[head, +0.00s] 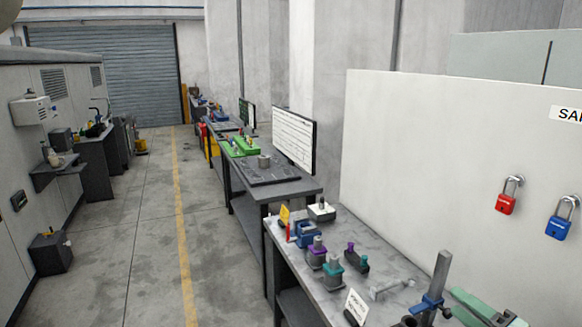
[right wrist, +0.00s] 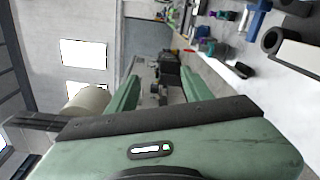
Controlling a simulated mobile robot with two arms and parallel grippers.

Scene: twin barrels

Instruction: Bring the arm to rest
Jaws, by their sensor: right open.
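My right gripper (head: 468,306) shows at the bottom right of the head view, green, close to the front right of the marble-topped bench (head: 385,262). In the right wrist view its two green fingers (right wrist: 158,88) stand well apart with nothing between them. Its body fills the lower part of that view. The rest of the right arm is mostly out of view. My left gripper is in neither view.
A grey post with a blue collar (head: 437,278) stands beside the right gripper. Purple (head: 317,253) and teal (head: 333,273) fixtures and a small sign (head: 356,304) are on the bench. A white panel with red (head: 507,200) and blue (head: 560,222) padlocks rises behind. The aisle floor (head: 150,215) at left is clear.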

